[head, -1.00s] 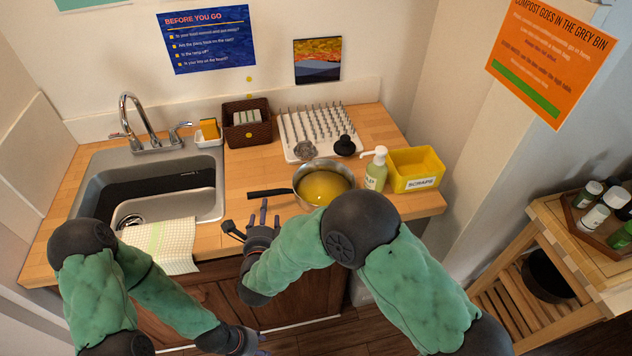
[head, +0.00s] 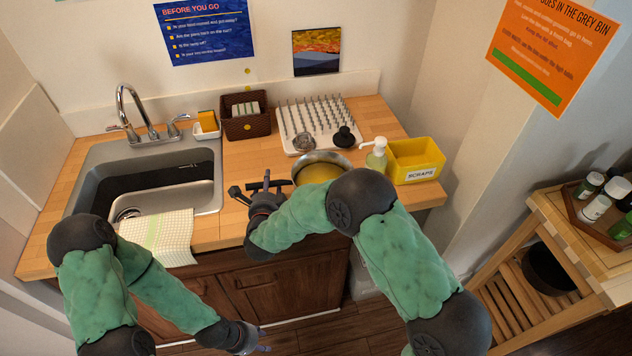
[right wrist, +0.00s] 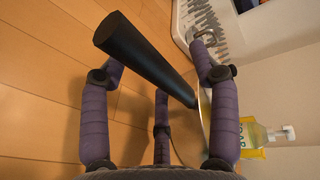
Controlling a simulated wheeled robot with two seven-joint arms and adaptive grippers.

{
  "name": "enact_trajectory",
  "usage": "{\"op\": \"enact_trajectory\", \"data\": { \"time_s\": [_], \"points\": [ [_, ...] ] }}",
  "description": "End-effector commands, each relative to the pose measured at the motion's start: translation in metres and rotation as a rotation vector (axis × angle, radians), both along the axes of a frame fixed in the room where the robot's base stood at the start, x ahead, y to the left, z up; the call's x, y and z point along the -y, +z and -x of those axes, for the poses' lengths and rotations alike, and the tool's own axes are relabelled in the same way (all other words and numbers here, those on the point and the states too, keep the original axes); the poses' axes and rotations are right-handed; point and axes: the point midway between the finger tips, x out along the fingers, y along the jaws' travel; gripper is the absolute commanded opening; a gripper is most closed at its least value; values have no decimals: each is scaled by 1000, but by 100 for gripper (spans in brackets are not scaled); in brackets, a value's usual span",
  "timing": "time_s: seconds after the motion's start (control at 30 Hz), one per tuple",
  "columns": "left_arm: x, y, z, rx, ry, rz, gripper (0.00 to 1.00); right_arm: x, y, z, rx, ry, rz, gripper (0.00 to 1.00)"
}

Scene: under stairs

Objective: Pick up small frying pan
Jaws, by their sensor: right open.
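The small frying pan (head: 318,170) sits on the wooden counter with a yellowish inside, partly hidden behind my right arm in the head view. Its black handle (right wrist: 150,60) fills the middle of the right wrist view and lies between the fingers of my right gripper (right wrist: 160,66). These purple fingers are spread on both sides of the handle, apart from it, so the right gripper is open. In the head view the right gripper (head: 262,187) is over the handle, left of the pan's bowl. My left gripper (head: 262,340) hangs low before the cabinet, empty, its fingers looking apart.
A soap bottle (head: 377,156) and a yellow scraps bin (head: 414,162) stand right of the pan. Behind it is a white drying rack (head: 290,125) with a black object (head: 343,137). The sink (head: 90,170) and a cloth (head: 158,232) are at left.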

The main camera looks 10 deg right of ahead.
Motion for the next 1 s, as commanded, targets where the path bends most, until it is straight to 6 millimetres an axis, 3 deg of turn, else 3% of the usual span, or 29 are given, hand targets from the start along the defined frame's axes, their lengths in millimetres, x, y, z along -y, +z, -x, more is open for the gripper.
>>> {"op": "enact_trajectory", "data": {
  "time_s": [0.1,0.3,0.33,1.0],
  "points": [
    [0,0,0,0,0,0,40,0,1,0,0,0,0,62],
    [0,0,0,0,0,0,40,0,1,1,0,0,0,5],
    [0,0,0,0,0,0,40,0,1,1,0,0,0,0],
    [0,4,0,0,0,0,40,0,13,0,6,0,0,0]
  ]
}}
